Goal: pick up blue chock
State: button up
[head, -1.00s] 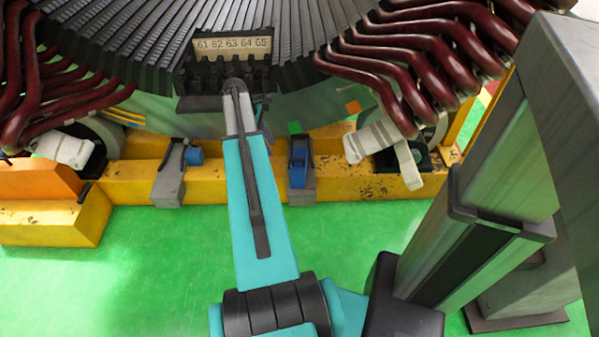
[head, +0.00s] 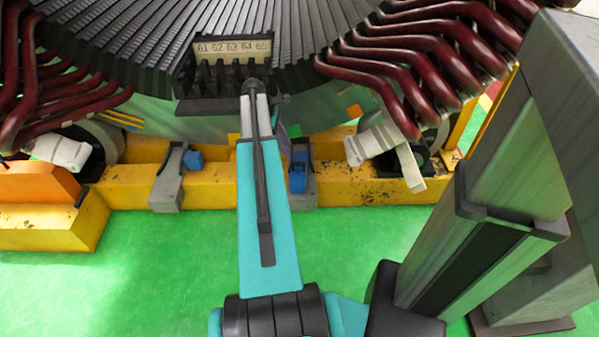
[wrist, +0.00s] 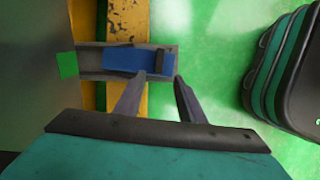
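A blue chock (head: 298,180) sits in a grey bracket (head: 303,202) on the yellow beam, just right of my arm in the head view. A smaller-looking blue piece (head: 193,161) is at a similar grey bracket (head: 167,190) to the left. In the wrist view a blue chock (wrist: 125,60) lies along its grey bracket (wrist: 90,61), near a dark clip. My gripper (wrist: 158,80) is open and empty, its two fingers apart, with the tips close to the near edge of the chock and bracket. Whether they touch is unclear. The head view hides the fingers.
The yellow beam (head: 370,190) runs across beneath the large stator with dark red bent bars (head: 420,60). A numbered dark block (head: 232,47) is above my arm's end. White straps (head: 380,145) hang at the right. Green floor in front is clear.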

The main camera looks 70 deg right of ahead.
jog(key=b, duration=0.1)
send_over(297, 163)
jog(key=w, duration=0.3)
jog(key=f, duration=0.4)
jog(key=shift+s+a+f, duration=0.2)
jog(key=shift+a+f, duration=0.05)
jog(key=shift+a, duration=0.15)
jog(key=shift+s+d+f, duration=0.1)
jog(key=shift+s+f, duration=0.05)
jog(key=shift+f, duration=0.15)
jog(key=shift+b+x, duration=1.35)
jog(key=shift+x, duration=1.25)
jog(key=shift+s+d, duration=0.15)
jog(key=shift+r, duration=0.1)
grip_shut()
